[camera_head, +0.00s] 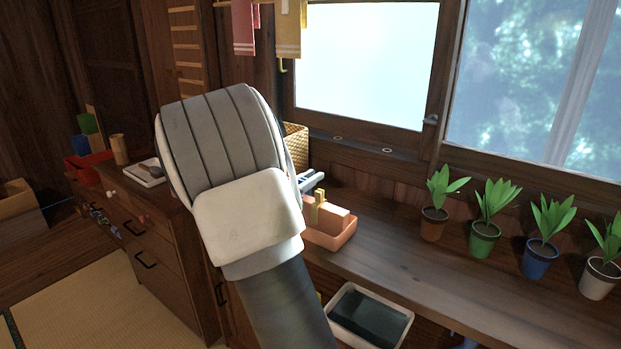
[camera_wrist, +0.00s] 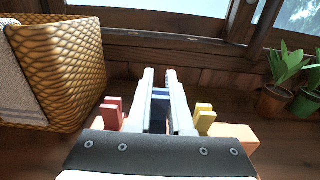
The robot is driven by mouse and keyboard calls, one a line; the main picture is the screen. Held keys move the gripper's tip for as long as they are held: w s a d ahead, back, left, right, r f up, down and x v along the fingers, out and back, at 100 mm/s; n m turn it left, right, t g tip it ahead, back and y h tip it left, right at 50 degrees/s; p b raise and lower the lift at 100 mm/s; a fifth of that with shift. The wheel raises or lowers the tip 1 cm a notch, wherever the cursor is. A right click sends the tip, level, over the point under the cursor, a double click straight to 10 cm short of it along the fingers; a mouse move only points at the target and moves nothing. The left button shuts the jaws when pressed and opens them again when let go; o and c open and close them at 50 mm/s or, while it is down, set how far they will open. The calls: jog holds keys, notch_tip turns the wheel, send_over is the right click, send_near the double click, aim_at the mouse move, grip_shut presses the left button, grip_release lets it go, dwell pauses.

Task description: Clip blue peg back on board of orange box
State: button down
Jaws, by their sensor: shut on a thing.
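My gripper (camera_wrist: 160,78) is shut on the blue peg (camera_wrist: 161,97), of which only a little shows between the fingers in the wrist view. The fingers lie between a red peg (camera_wrist: 113,112) on the left and a yellow peg (camera_wrist: 204,118) on the right. The orange box (camera_head: 333,236) stands on the wooden counter in the head view, and a part of it shows at the right of the wrist view (camera_wrist: 238,136). My gripper (camera_head: 313,181) is mostly hidden by my arm there. I cannot tell whether the blue peg touches the board.
A woven basket (camera_wrist: 62,65) stands close on the left, below the window. Potted plants (camera_head: 434,222) line the counter (camera_head: 430,265) to the right. A white tub (camera_head: 368,316) sits in front, lower down. The counter between box and plants is clear.

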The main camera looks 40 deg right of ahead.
jog(key=shift+f+b, duration=0.3)
jog(key=shift+f, duration=0.3)
dwell(0.3)
jog(key=shift+c, duration=1.3)
grip_release()
jog(key=shift+r, duration=0.1)
notch_tip(320, 180, up, 6)
jog(key=p, duration=0.5)
